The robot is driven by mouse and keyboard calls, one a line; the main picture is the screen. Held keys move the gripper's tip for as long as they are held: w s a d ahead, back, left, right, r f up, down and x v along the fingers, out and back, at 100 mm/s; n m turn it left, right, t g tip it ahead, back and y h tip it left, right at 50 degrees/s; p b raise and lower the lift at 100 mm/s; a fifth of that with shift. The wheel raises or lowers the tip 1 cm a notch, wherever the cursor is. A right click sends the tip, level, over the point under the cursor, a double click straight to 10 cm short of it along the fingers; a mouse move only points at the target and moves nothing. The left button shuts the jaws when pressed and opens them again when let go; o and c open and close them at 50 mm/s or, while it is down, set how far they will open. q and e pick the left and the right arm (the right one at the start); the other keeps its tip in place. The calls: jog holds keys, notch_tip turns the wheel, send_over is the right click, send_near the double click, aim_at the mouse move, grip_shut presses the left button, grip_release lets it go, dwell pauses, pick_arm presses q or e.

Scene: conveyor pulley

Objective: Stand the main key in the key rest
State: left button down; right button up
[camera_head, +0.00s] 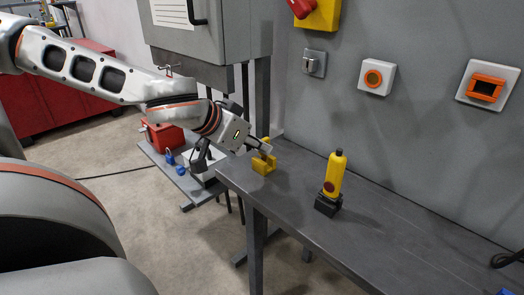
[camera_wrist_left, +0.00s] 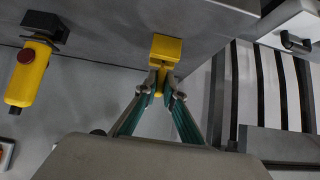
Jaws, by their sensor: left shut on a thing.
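A small yellow block (camera_head: 263,166), which looks like the key rest, stands near the left end of the grey bench. It also shows in the left wrist view (camera_wrist_left: 165,48). My left gripper (camera_head: 265,149) is right above the block, shut on a small yellow piece that I take for the main key (camera_wrist_left: 161,77). In the left wrist view the fingertips (camera_wrist_left: 163,90) close around this piece. The piece lines up with the block; whether it is seated in it I cannot tell. The fingers hide most of the key. My right gripper is not in view.
A yellow pendant with a red button (camera_head: 335,175) stands in a black holder (camera_head: 327,204) on the bench (camera_head: 390,235). A grey cabinet (camera_head: 225,45) hangs behind my left arm. Wall switches (camera_head: 377,78) line the back. The bench's right part is mostly clear.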

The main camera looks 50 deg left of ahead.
pick_arm(q)
jog(key=shift+f, duration=0.7)
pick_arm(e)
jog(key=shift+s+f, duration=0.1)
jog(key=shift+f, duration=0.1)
pick_arm(q)
jog(key=c, duration=2.1)
grip_release()
jog(key=shift+r+p, duration=0.35)
jog(key=shift+r, duration=1.35)
jog(key=shift+r+p, duration=1.05)
jog(key=shift+r, duration=1.9)
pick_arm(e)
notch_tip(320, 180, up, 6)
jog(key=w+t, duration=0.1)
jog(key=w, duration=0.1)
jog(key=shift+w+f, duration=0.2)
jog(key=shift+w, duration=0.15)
pick_arm(q)
jog(key=shift+f, duration=0.1)
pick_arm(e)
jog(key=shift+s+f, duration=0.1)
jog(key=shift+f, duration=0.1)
